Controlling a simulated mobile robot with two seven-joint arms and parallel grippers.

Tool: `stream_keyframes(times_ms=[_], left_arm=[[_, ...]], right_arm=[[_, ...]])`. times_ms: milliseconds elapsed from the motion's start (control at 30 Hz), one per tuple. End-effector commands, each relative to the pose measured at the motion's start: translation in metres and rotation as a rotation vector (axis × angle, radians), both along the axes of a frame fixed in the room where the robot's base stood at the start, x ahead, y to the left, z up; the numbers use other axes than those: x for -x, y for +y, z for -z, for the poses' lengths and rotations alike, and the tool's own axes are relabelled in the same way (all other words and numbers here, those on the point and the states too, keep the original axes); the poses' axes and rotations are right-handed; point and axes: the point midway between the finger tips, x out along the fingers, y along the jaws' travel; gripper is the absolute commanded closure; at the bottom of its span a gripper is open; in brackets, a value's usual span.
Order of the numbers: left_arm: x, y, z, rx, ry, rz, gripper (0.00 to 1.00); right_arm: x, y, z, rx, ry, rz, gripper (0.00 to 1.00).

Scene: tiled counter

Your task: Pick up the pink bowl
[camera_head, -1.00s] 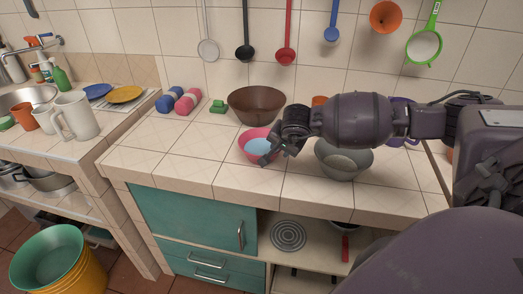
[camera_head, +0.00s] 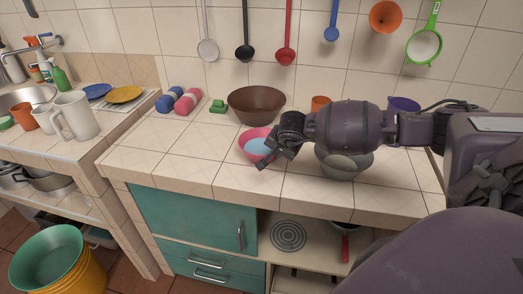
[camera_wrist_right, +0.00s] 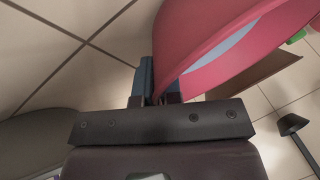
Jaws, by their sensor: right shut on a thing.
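My right gripper (camera_head: 266,163) is at the bowl's right front side. In the right wrist view the pink bowl (camera_wrist_right: 205,40) fills the upper middle, and its wall runs down to the fingers of my right gripper (camera_wrist_right: 160,85). The gripper is shut on the bowl's rim. The far fingertip is partly hidden by the bowl. My left gripper is in neither view.
A brown bowl (camera_head: 257,104) stands just behind the pink bowl. A grey bowl (camera_head: 343,163) stands to the right, under my right forearm. Dumbbells (camera_head: 180,102) and a green item (camera_head: 218,107) lie at the back left. The counter's front left is clear.

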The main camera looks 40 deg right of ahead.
Motion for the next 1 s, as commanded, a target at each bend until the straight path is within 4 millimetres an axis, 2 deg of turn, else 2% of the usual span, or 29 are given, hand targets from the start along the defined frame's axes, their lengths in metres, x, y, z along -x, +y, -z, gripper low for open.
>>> stream_keyframes(times_ms=[233, 367, 567, 800, 1000], left_arm=[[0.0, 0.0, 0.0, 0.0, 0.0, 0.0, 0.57], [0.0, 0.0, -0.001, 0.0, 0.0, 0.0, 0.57], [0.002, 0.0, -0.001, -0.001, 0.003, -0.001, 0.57], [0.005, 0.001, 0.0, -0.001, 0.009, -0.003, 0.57], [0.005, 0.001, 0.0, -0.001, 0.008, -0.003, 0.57]], right_arm=[[0.0, -0.001, -0.003, 0.001, -0.002, 0.0, 1.0], [-0.001, 0.0, -0.014, 0.001, -0.004, 0.0, 1.0], [-0.001, -0.001, -0.052, 0.003, -0.007, 0.0, 1.0], [-0.001, -0.001, -0.115, 0.003, -0.006, -0.001, 1.0], [-0.001, 0.0, -0.16, 0.002, -0.006, 0.0, 1.0]])
